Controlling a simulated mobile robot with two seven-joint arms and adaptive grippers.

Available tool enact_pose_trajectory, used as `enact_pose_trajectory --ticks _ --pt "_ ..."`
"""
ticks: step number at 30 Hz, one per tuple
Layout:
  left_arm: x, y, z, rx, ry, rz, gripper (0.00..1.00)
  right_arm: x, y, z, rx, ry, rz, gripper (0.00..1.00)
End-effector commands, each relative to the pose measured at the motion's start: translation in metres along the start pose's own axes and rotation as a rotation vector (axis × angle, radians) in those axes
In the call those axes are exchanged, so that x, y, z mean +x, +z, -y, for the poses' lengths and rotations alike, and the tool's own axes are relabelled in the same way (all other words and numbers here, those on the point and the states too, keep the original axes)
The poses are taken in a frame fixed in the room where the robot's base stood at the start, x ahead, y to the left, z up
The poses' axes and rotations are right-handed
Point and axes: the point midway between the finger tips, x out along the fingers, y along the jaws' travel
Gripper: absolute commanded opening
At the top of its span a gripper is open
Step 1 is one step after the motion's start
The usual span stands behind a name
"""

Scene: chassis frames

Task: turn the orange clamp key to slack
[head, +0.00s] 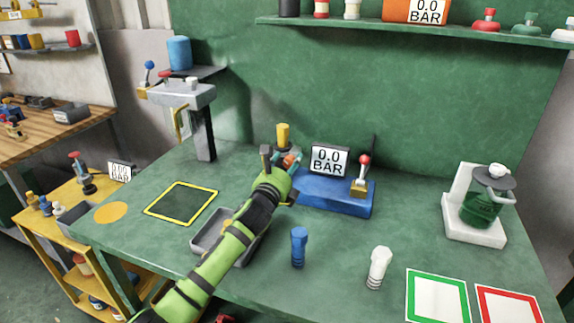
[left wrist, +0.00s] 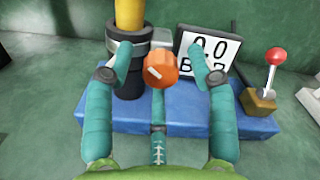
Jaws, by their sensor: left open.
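The orange clamp key (left wrist: 161,68) is a round knob with a white mark, on the front of the blue fixture base (left wrist: 185,120). In the left wrist view it sits between the two teal fingers of my left gripper (left wrist: 158,68), with gaps showing on both sides. In the head view the gripper (head: 280,163) covers much of the key (head: 291,158). A yellow cylinder (left wrist: 130,14) stands in a dark collar behind the key. A gauge (head: 329,160) beside it reads 0.0 BAR. My right gripper is not in view.
A red-knobbed lever (head: 363,170) stands at the right of the fixture. A blue bolt (head: 299,246) and a white bolt (head: 378,267) stand in front on the green bench. A grey tray (head: 240,255) lies under my left forearm. A green jug (head: 482,207) stands at right.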

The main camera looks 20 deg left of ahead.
Motion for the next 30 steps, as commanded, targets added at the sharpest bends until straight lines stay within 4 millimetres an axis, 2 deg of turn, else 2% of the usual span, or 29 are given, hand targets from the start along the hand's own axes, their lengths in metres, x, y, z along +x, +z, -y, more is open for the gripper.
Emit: enact_pose_trajectory --ticks 5,6,8,9,10,22,30 --pt "0.000 0.000 0.000 0.000 0.000 0.000 0.56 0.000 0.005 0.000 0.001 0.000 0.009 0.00" --pt "0.000 0.000 0.000 0.000 0.000 0.000 0.48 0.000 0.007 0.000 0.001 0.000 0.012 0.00" --pt "0.000 0.000 0.000 0.000 0.000 0.000 0.24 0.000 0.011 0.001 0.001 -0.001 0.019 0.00" --pt "0.000 0.000 0.000 0.000 0.000 0.000 0.08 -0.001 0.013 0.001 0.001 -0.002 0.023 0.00" --pt "0.000 0.000 0.000 0.000 0.000 0.000 0.00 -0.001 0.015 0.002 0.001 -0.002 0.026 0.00" --pt "0.000 0.002 0.000 -0.035 -0.001 0.003 0.00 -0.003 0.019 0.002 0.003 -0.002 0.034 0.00" --pt "0.000 0.004 0.001 -0.192 -0.002 0.005 0.00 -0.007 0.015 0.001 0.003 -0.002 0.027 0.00"
